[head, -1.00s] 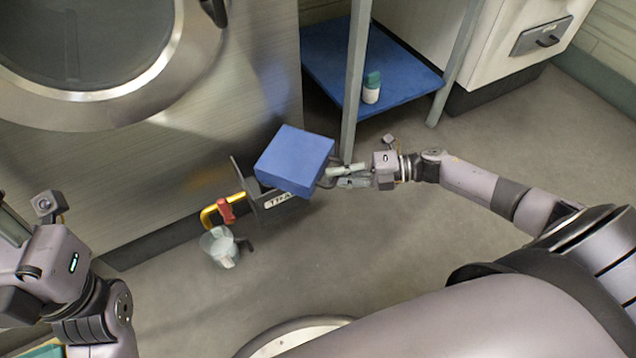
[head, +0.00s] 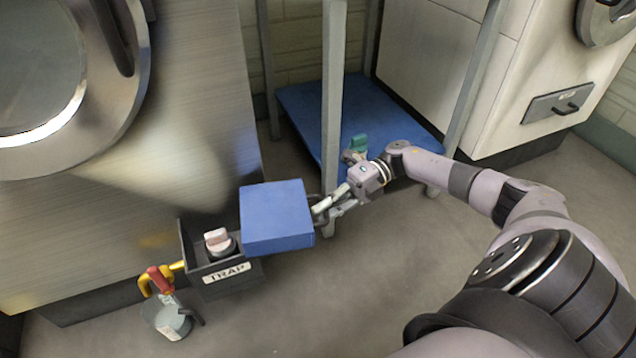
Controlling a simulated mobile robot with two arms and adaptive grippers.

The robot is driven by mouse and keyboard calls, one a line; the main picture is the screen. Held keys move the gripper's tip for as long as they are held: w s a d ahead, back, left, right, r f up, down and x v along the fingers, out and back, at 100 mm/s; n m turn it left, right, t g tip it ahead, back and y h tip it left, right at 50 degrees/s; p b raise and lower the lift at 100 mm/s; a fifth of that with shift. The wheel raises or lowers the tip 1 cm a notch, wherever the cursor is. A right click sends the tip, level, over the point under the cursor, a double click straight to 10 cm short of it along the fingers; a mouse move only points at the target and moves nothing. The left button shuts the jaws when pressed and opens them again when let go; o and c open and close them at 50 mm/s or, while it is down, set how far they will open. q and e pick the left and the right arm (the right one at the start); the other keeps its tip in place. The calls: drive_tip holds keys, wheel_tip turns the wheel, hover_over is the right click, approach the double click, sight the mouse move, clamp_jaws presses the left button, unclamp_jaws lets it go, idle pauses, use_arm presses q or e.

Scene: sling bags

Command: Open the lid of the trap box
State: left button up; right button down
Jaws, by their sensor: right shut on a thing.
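The trap box (head: 240,280) is a dark box with a TRAP label, mounted low on the steel machine. Its blue lid (head: 276,218) is off to the right side, over the box's right end. The left part of the box is open at the top, and a pale knob-like piece (head: 218,242) shows inside. My right gripper (head: 322,210) is shut at the lid's right edge, apparently on its handle. The exact contact is small and partly hidden. My left gripper is out of view.
A yellow pipe with a red handle (head: 160,279) and a clear cup (head: 172,320) are left of the box. A grey post (head: 333,100) and blue shelf (head: 300,105) stand behind my right gripper. A green-capped bottle (head: 357,145) is partly hidden. Floor in front is clear.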

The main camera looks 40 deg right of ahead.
drive_tip(key=shift+w+d+g, duration=0.15)
drive_tip(key=shift+d+g, duration=0.1)
drive_tip(key=shift+g, duration=0.05)
drive_tip(key=c, duration=1.7)
unclamp_jaws()
drive_tip(key=shift+o, duration=0.2)
drive_tip(key=d+r, duration=0.2)
drive_tip(key=d, duration=0.9)
drive_tip(key=shift+s+d, duration=0.25)
drive_tip(key=shift+d, duration=0.1)
